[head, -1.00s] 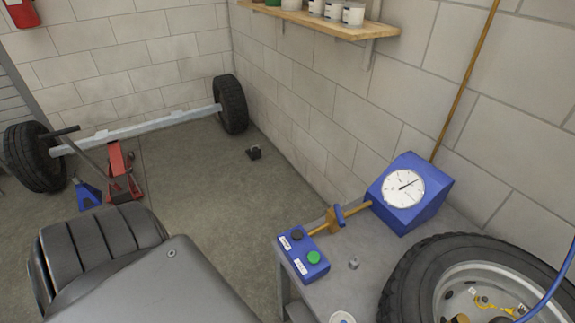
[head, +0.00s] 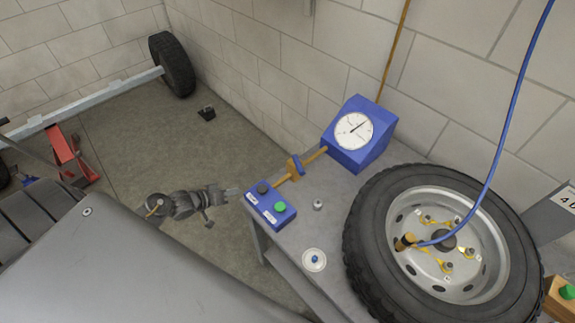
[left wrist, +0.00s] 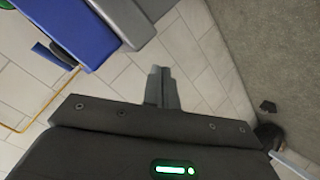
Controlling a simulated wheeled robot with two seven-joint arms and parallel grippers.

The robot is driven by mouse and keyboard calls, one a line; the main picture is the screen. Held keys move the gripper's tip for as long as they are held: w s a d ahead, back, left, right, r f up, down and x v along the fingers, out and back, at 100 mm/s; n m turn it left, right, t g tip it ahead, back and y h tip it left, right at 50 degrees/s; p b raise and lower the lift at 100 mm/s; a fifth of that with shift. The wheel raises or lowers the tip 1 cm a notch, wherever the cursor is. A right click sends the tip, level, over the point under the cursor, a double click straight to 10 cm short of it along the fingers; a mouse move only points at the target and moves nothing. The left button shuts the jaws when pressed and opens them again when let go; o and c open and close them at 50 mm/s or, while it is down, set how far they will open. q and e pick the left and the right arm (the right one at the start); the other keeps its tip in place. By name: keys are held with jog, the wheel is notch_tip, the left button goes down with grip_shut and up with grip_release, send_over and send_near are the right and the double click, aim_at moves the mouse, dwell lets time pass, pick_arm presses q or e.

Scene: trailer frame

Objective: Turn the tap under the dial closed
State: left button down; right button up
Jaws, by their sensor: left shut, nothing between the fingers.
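The tap (head: 296,168) is a brass valve with a blue lever, on a brass pipe. The pipe runs from the blue button box (head: 270,203) to the blue dial box (head: 360,133). The lever lies roughly across the pipe. The dial (head: 354,131) has a white face and a dark needle. My left gripper (head: 238,193) is shut and empty, at the left end of the button box, short of the tap. Whether it touches the box is unclear. In the left wrist view its fingers (left wrist: 162,88) are together, with a blue box (left wrist: 78,30) above left. My right gripper is not in view.
A large tyre (head: 440,240) with a blue hose (head: 500,135) lies right of the dial box. A small metal piece (head: 318,204) and a white round dish (head: 314,260) are on the grey bench (head: 290,240). A red jack (head: 72,155) stands on the floor at left.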

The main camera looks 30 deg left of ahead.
pick_arm(q)
jog(key=w+d+r+n+h, duration=0.1)
jog(key=d+r+n+h, duration=0.25)
jog(key=r, duration=0.45)
jog(key=n+h, duration=0.2)
jog(key=h, duration=0.1)
send_near(299, 171)
jog(key=a+p+x, duration=0.1)
jog(key=p+x, duration=0.1)
jog(key=x, duration=0.4)
jog(key=shift+w+d+f, duration=0.3)
jog(key=shift+w+f, duration=0.05)
jog(key=shift+w, duration=0.25)
jog(key=d+n+t+y+p, duration=0.1)
jog(key=p, duration=0.3)
jog(key=shift+r+n, duration=0.35)
jog(key=shift+r, duration=0.05)
jog(key=shift+w+d+f+p, duration=0.1)
jog(key=shift+w+d+p, duration=0.1)
jog(key=shift+d+p, duration=0.2)
jog(key=shift+w+d+f+p, duration=0.1)
jog(key=shift+w+d+p, duration=0.15)
jog(key=shift+d, duration=0.2)
jog(key=shift+w+d+f, duration=0.1)
